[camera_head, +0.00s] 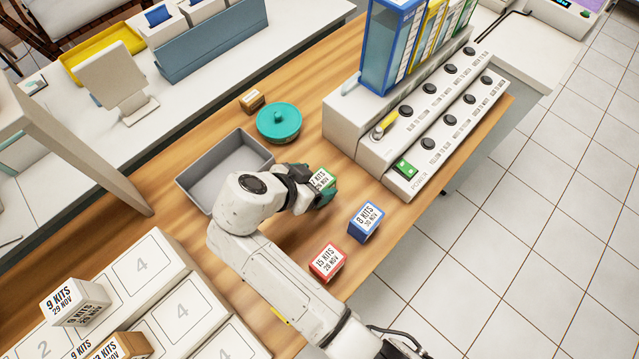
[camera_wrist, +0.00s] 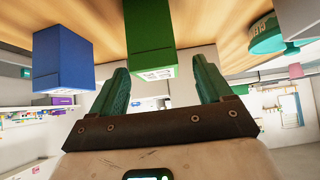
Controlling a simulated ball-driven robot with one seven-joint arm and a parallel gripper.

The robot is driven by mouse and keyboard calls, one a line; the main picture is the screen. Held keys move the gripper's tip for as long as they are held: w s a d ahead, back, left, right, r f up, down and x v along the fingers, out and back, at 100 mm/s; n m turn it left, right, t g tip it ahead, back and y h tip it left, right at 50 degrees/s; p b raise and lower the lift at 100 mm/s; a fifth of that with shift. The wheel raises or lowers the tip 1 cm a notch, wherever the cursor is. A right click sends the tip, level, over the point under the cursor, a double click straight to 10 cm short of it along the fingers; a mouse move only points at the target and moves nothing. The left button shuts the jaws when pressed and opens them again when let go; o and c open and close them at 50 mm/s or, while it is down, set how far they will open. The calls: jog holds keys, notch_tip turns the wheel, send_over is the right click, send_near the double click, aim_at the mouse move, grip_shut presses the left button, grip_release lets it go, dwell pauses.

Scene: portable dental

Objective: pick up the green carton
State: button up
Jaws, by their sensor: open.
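The green carton (camera_head: 319,178) stands on the wooden table, partly hidden behind my gripper (camera_head: 322,193) in the head view. Its visible face is white with dark print. In the wrist view the green carton (camera_wrist: 150,32) is at top centre, in line with the gap between the teal fingers of my gripper (camera_wrist: 162,70). The gripper is open, with one finger on each side of the gap. I see no clear contact, and cannot tell how far the carton reaches between the fingers.
A blue carton (camera_head: 366,222) and a red carton (camera_head: 327,262) stand near the gripper, toward the front edge. A grey tray (camera_head: 188,184), teal lidded pot (camera_head: 278,121) and small brown box (camera_head: 251,100) are behind. A switch panel (camera_head: 430,120) with binders (camera_head: 390,45) bounds the right.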

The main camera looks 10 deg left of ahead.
aim_at(319, 181)
jog(key=shift+p+x, duration=0.5)
jog(key=shift+x, duration=1.8)
jog(key=shift+s, duration=0.15)
jog(key=c, duration=1.1)
jog(key=shift+o, duration=0.2)
jog(key=shift+r, duration=0.4)
jog(key=v, duration=0.2)
jog(key=b+v, duration=0.1)
jog(key=v, duration=0.2)
jog(key=d+r+b+v, duration=0.1)
jog(key=v, duration=0.1)
jog(key=shift+a+r, duration=0.1)
jog(key=shift+r, duration=0.3)
jog(key=s+a+r+p, duration=0.1)
jog(key=s+a+r, duration=0.4)
jog(key=s, duration=0.3)
jog(key=shift+p, duration=0.4)
